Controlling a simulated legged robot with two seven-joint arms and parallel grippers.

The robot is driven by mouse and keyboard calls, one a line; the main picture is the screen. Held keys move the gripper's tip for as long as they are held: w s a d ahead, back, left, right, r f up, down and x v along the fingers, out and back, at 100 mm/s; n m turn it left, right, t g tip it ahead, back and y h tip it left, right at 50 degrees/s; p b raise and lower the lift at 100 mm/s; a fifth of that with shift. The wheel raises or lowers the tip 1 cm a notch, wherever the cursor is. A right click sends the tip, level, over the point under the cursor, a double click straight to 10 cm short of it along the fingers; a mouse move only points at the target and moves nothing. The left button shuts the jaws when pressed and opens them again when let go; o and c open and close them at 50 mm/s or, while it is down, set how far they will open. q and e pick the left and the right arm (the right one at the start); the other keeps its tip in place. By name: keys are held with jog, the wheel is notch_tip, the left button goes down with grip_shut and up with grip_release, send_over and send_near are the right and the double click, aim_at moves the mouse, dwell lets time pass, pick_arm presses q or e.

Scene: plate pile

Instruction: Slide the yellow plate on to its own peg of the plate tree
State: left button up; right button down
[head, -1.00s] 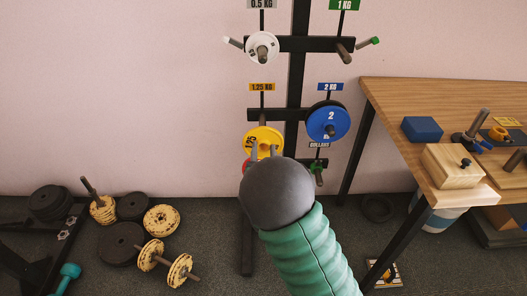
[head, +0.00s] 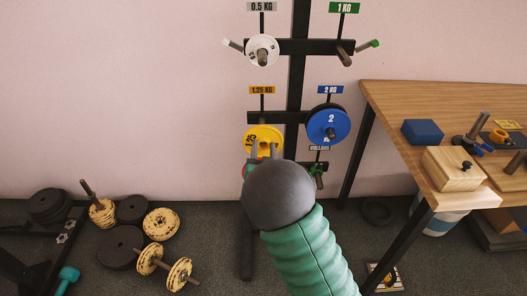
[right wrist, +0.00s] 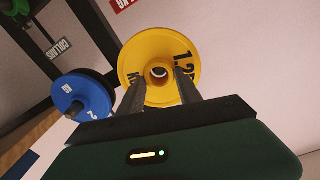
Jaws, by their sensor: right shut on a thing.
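The yellow plate (head: 263,134), marked 1.25, is upright at the 1.25 KG place of the plate tree (head: 296,75). In the right wrist view the plate (right wrist: 140,60) faces me, with its centre hole in sight. Something round shows inside the hole, but I cannot tell whether the peg passes through it. The 1.25 KG peg is hidden behind the plate in the head view. My right gripper (head: 264,151) is shut on the lower part of the plate; its two fingers (right wrist: 161,95) also show in the right wrist view. My left gripper is out of view.
A blue 2 KG plate (head: 328,123) hangs just right of the yellow one. A white plate (head: 262,49) hangs above. A red item (head: 246,168) shows low behind my gripper. A wooden table (head: 440,95) stands right; weights (head: 160,223) lie on the floor at left.

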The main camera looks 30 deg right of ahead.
aim_at(263, 136)
jog(key=shift+w+d+r, duration=0.2)
jog(key=shift+w+d, duration=0.2)
jog(key=shift+w, duration=0.3)
jog(key=shift+w+d, duration=0.1)
jog(key=shift+w, duration=0.05)
dwell(0.5)
jog(key=shift+b+x, duration=0.6)
jog(key=shift+x, duration=1.3)
jog(key=shift+d, duration=0.1)
jog(key=shift+b+x, duration=0.5)
jog(key=shift+x, duration=1.45)
jog(key=shift+w, duration=0.1)
jog(key=shift+w+d+r, duration=0.1)
jog(key=shift+w+d, duration=0.15)
jog(key=shift+w, duration=0.15)
